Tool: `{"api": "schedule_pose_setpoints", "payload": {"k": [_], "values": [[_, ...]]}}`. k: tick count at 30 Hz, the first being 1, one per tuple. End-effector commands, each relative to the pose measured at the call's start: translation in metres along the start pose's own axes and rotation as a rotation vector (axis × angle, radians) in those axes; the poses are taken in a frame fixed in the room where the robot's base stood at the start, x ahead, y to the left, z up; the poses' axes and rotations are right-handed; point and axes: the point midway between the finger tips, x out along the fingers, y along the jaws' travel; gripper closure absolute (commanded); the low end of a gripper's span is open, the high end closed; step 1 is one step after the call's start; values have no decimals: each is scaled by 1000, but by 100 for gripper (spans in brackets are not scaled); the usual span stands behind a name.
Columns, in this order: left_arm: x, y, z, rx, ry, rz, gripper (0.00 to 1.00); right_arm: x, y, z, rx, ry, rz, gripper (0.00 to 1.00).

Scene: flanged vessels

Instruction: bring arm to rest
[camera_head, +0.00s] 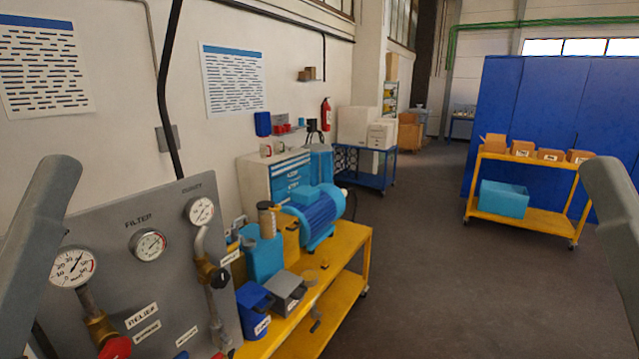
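Parts of my two arms show at the picture edges: my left arm at the left edge and my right arm at the right edge. Both are grey links raised toward the camera. Neither gripper is in view, so I cannot see their fingers or whether they hold anything. A grey panel (172,225) with several gauges stands at the lower left, marked FILTER in the middle. A red valve handle (115,348) sits at its bottom edge.
A yellow cart (345,262) beside the panel carries a blue motor (317,214), a blue canister (263,257) and bins. A second yellow cart (535,215) with boxes stands at the right before a blue partition (540,105). The dark floor (430,270) between the carts is clear.

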Motion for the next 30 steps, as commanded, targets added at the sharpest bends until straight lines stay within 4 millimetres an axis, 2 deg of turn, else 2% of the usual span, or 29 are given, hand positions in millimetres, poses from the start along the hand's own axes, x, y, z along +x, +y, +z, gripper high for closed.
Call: {"api": "schedule_pose_setpoints", "payload": {"k": [1, 3, 12, 15, 19, 30], "values": [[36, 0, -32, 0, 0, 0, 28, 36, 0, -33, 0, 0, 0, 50], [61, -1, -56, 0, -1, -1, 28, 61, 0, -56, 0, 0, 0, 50], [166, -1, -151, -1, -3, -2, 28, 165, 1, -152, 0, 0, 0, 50], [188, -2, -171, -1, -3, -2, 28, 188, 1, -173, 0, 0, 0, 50], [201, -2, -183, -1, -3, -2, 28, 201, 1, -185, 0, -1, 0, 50], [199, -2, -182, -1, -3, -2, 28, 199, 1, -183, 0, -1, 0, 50]]}}
